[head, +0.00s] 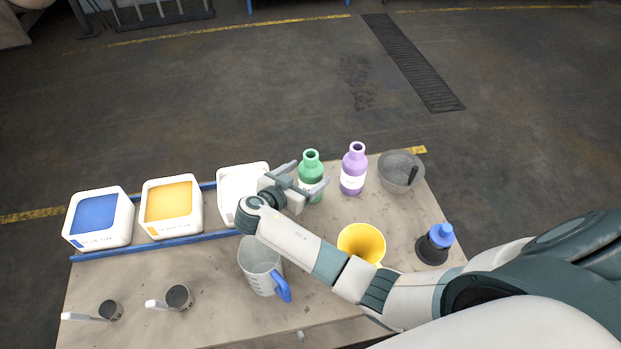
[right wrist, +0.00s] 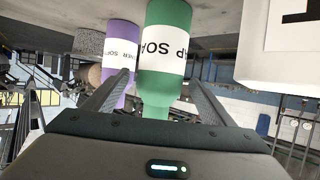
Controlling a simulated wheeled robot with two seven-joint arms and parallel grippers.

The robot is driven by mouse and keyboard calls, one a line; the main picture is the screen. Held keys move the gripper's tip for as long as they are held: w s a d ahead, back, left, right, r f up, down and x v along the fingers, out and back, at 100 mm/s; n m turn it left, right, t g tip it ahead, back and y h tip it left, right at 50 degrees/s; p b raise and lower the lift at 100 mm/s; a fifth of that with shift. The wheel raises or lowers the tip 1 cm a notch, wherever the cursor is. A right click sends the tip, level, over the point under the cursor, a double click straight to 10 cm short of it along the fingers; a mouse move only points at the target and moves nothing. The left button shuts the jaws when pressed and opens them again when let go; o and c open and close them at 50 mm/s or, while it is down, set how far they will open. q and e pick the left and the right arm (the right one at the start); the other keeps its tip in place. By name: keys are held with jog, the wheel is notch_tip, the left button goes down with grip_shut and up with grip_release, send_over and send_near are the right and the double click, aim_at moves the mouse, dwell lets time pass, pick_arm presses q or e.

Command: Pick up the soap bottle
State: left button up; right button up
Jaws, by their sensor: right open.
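The soap bottle is green with a white label and an open neck (head: 311,157). It stands upright near the table's back edge. My right gripper (head: 312,172) is open, with one finger on each side of the green bottle. In the right wrist view the bottle (right wrist: 165,70), its label partly reading "SOA", shows between and beyond the fingertips (right wrist: 158,78). I cannot tell whether either finger touches it. The gripper hides part of its lower body in the head view. My left gripper is not in view.
A purple bottle (head: 354,170) stands close on the right, with a grey bowl (head: 401,172) beyond. White tubs (head: 243,170) stand left in a blue rack. A jug (head: 259,262), yellow funnel (head: 362,243) and blue-topped item (head: 434,244) stand nearer.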

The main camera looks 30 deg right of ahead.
jog(key=shift+d, duration=0.1)
jog(key=shift+x, duration=3.1)
jog(key=shift+c, duration=0.3)
jog(key=c, duration=1.4)
jog(key=shift+w+r, duration=0.1)
jog(key=shift+r, duration=0.1)
jog(key=r+b, duration=0.1)
jog(key=r, duration=0.1)
jog(key=s+r+b, duration=0.1)
jog(key=shift+r, duration=0.4)
jog(key=s+d+r+b, duration=0.1)
jog(key=s+r, duration=0.1)
jog(key=s, duration=0.1)
jog(key=s+d+r+b, duration=0.1)
jog(key=s+r+b, duration=0.1)
jog(key=s, duration=0.1)
jog(key=s+d+r+b, duration=0.1)
jog(key=s+r, duration=0.1)
jog(key=s, duration=0.2)
jog(key=shift+d+r, duration=0.4)
